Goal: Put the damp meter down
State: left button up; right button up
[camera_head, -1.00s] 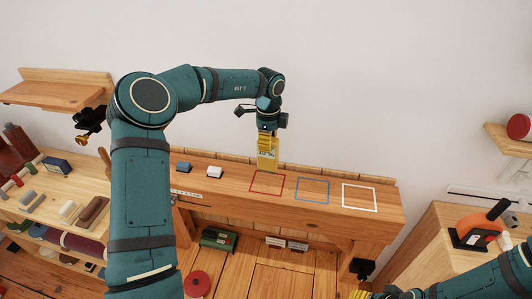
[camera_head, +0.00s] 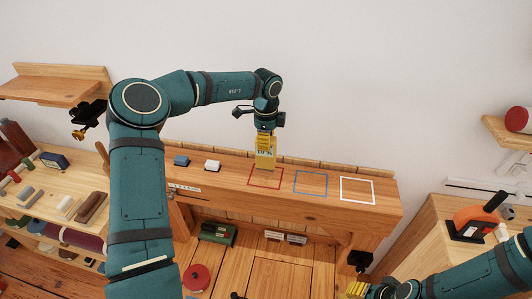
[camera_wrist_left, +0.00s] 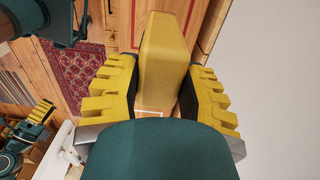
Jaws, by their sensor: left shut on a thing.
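The damp meter (camera_head: 265,153) is a yellow block with a small dark display, held upright. My left gripper (camera_head: 265,139) is shut on its upper part. In the left wrist view the meter (camera_wrist_left: 165,50) sits between the two yellow fingers (camera_wrist_left: 160,88). In the head view its lower end overlaps the back part of a red square outline (camera_head: 265,178) on the wooden bench (camera_head: 225,183). I cannot tell whether it touches the bench top. My right gripper (camera_head: 356,288) is low at the right, away from the meter; its jaws are unclear.
A blue outline (camera_head: 311,183) and a white outline (camera_head: 357,190) lie empty to the right. A wall (camera_head: 330,80) rises behind. A side table with an orange-handled tool (camera_head: 478,217) is at right.

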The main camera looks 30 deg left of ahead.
pick_arm(q)
notch_tip(320, 180, down, 3)
jog(key=shift+d+f, duration=0.1)
jog(key=shift+f, duration=0.55)
jog(key=o, duration=1.1)
jog(key=shift+f, duration=0.15)
notch_tip(320, 180, up, 12)
jog(key=shift+r, duration=0.2)
